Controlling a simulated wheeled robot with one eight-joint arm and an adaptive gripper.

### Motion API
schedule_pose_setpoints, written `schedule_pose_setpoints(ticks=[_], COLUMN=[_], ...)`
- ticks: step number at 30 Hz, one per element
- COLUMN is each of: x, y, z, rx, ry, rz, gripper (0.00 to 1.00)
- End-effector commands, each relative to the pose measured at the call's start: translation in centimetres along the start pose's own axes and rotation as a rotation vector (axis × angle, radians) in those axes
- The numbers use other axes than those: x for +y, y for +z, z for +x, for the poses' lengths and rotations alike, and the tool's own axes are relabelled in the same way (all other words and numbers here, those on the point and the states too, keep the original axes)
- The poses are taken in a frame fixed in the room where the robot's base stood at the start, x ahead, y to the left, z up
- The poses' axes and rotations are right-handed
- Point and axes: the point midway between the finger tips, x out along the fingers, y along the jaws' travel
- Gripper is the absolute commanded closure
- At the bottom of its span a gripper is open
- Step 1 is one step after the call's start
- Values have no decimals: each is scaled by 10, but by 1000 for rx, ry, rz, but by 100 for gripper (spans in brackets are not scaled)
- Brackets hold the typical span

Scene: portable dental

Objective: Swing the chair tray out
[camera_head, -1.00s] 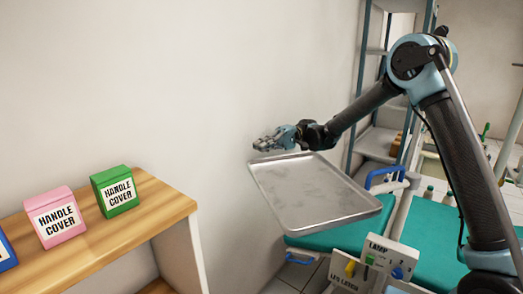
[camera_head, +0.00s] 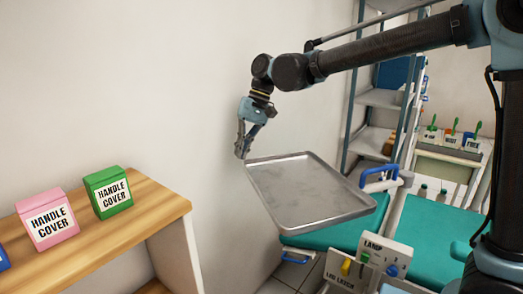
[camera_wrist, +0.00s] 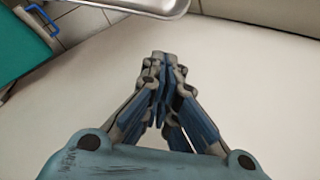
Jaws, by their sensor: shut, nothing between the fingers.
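The chair tray (camera_head: 310,192) is a shallow grey metal tray with a raised rim, held out over the teal chair (camera_head: 330,236) near the wall. My gripper (camera_head: 241,155) points down just off the tray's far left corner, close to the wall. Its fingers are shut with nothing between them. In the head view I cannot tell whether the fingertips touch the tray's rim. In the wrist view the closed fingertips (camera_wrist: 160,58) stand apart from the tray's edge (camera_wrist: 150,8), which shows at the top. The tray's support is mostly hidden.
A wooden shelf (camera_head: 120,226) at the left holds a pink box (camera_head: 48,219) and a green box (camera_head: 108,192). A control panel labelled LAMP (camera_head: 368,264) stands below the tray. A blue handle (camera_head: 379,178) is at its right. A metal rack (camera_head: 385,98) stands behind.

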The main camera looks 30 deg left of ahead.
Motion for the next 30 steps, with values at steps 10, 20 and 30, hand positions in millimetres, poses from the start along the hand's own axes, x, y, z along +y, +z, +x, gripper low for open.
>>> schedule_pose_setpoints(ticks=[10, 20, 30], x=[3, 4, 20], y=[31, 38, 19], z=[-70, -104, -69], rx=[298, 433, 433], ry=[298, 388, 388], rz=[-42, -75, -74], gripper=[100, 100, 100])
